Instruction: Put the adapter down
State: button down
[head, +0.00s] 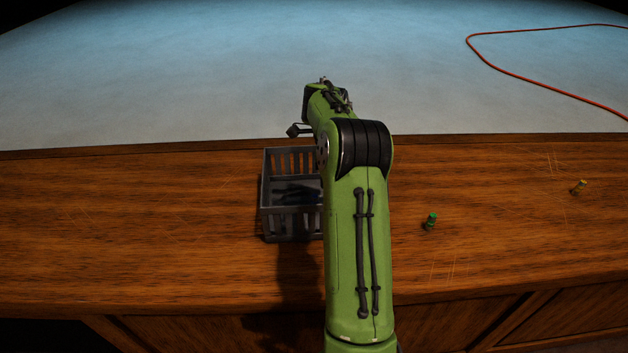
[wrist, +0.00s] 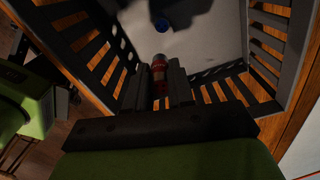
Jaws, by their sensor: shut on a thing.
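My gripper (wrist: 160,83) is shut on a small red adapter (wrist: 160,62) with a greyish end, seen in the wrist view. The adapter points away from the camera between the two dark fingers. It is over the inside of a dark grey slatted crate (wrist: 297,50); its height above the crate floor is hard to tell. The crate also shows in the head view (head: 291,223), where my green arm covers its right part.
A small blue round thing (wrist: 164,24) lies inside the crate. A green adapter (head: 430,221) and a yellow one (head: 579,187) stand on the wooden desk to the right, with bare wood around them. An orange-red cable (head: 520,76) lies on the pale floor behind the desk.

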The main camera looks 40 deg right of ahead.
notch_tip(320, 180, down, 9)
jog(key=b, duration=0.2)
jog(key=shift+s+f+b, duration=0.1)
jog(key=shift+b, duration=0.2)
jog(key=shift+f, duration=0.2)
jog(key=c, duration=1)
grip_release()
jog(key=shift+r, duration=0.1)
